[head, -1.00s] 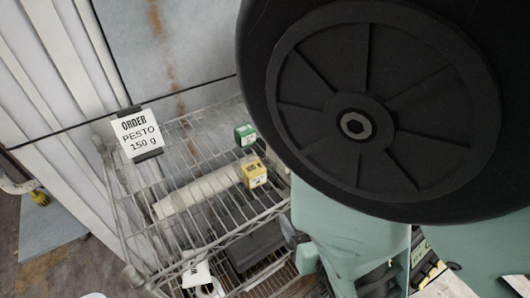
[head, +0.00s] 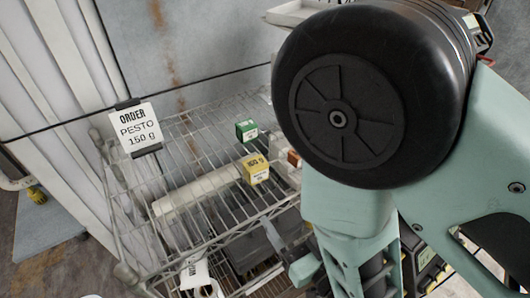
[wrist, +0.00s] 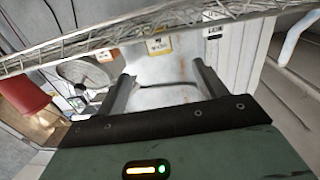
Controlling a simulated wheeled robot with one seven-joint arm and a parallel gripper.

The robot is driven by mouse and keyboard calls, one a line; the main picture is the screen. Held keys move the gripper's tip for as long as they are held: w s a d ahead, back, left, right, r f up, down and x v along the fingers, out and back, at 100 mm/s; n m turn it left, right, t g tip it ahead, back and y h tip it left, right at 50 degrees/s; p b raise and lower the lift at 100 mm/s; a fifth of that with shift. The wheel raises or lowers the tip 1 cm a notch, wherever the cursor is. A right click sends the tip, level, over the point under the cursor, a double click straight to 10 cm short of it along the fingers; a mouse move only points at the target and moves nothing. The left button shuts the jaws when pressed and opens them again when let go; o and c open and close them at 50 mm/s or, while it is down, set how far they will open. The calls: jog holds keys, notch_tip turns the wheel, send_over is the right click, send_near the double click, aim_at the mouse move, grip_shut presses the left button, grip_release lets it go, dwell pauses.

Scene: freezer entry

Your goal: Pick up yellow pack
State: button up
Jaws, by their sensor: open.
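The yellow pack (head: 256,169) stands on the top wire shelf in the head view, at the right end of a long pale roll. It has a white label on its front, and I see nothing gripping it. A green pack (head: 246,131) stands just behind it. In the wrist view, my gripper (wrist: 163,80) is open, with its two grey fingers apart and nothing between them. A small yellow-marked label (wrist: 158,45) shows beyond the fingers; I cannot tell if it is the pack.
The wire rack (head: 190,150) carries an order card (head: 136,129) reading "PESTO 150 g". A pale roll (head: 197,192) lies on the top shelf, with dark boxes (head: 248,245) below. My arm hides the rack's right side. In the wrist view, a wire shelf edge (wrist: 90,42) crosses above the fingers.

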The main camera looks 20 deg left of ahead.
aim_at(260, 171)
jog(key=p+x, duration=0.1)
jog(key=x, duration=0.2)
jog(key=p+x, duration=0.4)
jog(key=x, duration=0.1)
jog(key=shift+w+a+r, duration=0.25)
jog(key=shift+r, duration=0.1)
jog(key=p+x, duration=0.2)
jog(key=x, duration=0.1)
jog(key=p+x, duration=0.1)
jog(key=x, duration=0.1)
jog(key=shift+d+r, duration=0.1)
jog(key=shift+r, duration=0.25)
jog(key=shift+w+f, duration=0.1)
jog(key=shift+w, duration=0.1)
jog(key=c, duration=1.1)
